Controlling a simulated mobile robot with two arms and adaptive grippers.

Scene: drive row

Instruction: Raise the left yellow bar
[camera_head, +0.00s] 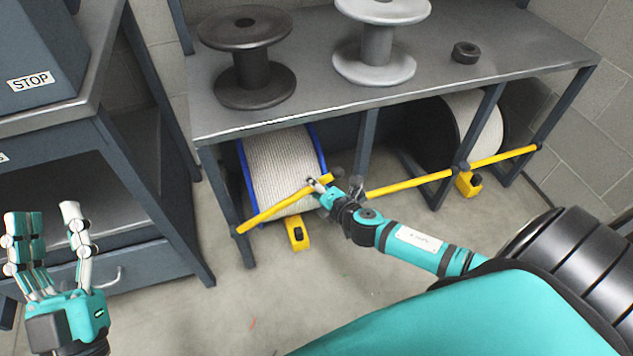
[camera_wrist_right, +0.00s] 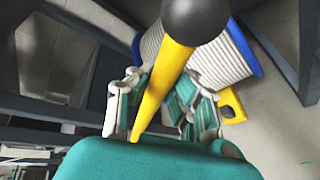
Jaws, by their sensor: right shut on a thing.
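The left yellow bar (camera_head: 285,205) crosses in front of a spool of pale rope with blue flanges (camera_head: 283,165), under the grey bench. It slopes up to the right, from its low left end near the bench leg to a dark knob (camera_head: 337,173). My right gripper (camera_head: 322,184) is shut on the bar near the knob end. In the right wrist view the bar (camera_wrist_right: 166,80) runs between the fingers, with the black knob (camera_wrist_right: 196,18) close to the camera. My left gripper (camera_head: 58,240) is open and empty at the lower left, away from the bar.
A second yellow bar (camera_head: 410,183) runs right across another spool (camera_head: 470,125). Yellow blocks (camera_head: 297,233) sit on the floor below the bars. A black spool (camera_head: 247,65), a grey spool (camera_head: 377,45) and a black ring (camera_head: 466,52) stand on the bench. A cabinet (camera_head: 115,190) stands left.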

